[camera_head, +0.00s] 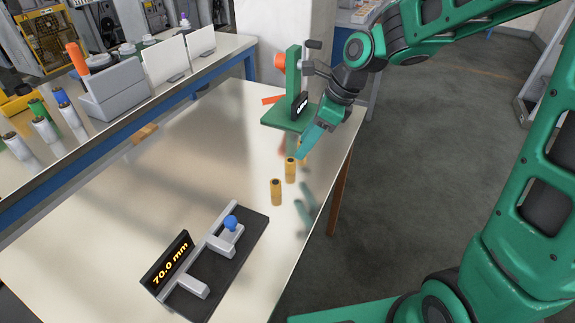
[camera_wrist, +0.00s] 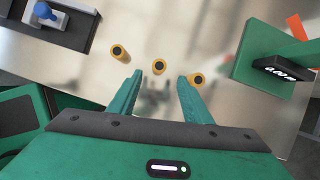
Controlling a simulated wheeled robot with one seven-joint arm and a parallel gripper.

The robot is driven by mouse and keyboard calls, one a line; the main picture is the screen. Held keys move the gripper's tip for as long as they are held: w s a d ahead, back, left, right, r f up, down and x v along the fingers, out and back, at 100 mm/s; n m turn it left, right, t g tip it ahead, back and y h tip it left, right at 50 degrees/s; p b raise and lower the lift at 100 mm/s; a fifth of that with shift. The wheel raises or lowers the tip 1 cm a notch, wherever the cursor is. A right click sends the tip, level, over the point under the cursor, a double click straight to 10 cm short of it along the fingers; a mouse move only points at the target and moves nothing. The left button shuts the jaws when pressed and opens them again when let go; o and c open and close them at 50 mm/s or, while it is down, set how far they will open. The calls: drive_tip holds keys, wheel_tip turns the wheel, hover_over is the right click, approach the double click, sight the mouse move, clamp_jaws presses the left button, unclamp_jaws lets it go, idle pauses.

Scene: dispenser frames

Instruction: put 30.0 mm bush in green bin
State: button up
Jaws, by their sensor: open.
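Three similar yellow, upright bushes with dark bores stand on the table. In the head view, one bush (camera_head: 276,191) is nearest and another bush (camera_head: 291,170) is just behind it. The third is mostly hidden by my gripper (camera_head: 302,154). In the wrist view, my gripper (camera_wrist: 160,77) is open and empty. The middle bush (camera_wrist: 159,66) appears just beyond the gap between its fingertips. The left bush (camera_wrist: 120,52) is clear of the fingers; the right bush (camera_wrist: 196,80) appears beside the right finger, partly covered. I cannot tell which is 30.0 mm. No green bin is identifiable.
A measuring fixture reading 70.0 mm (camera_head: 170,263) with a blue knob lies at the table's front. A green gauge stand (camera_head: 287,117) with a small display stands behind the bushes. A raised shelf (camera_head: 110,125) carries boxes and cylinders at left. The table's middle is clear.

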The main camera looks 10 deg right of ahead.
sight(291, 160)
drive_tip(key=x, duration=0.3)
drive_tip(key=shift+f, duration=0.15)
drive_tip(key=shift+a+x, duration=0.15)
drive_tip(key=shift+x, duration=1.2)
drive_tip(key=shift+a+x, duration=0.15)
drive_tip(key=shift+x, duration=1.15)
drive_tip(key=shift+w, duration=0.15)
clamp_jaws()
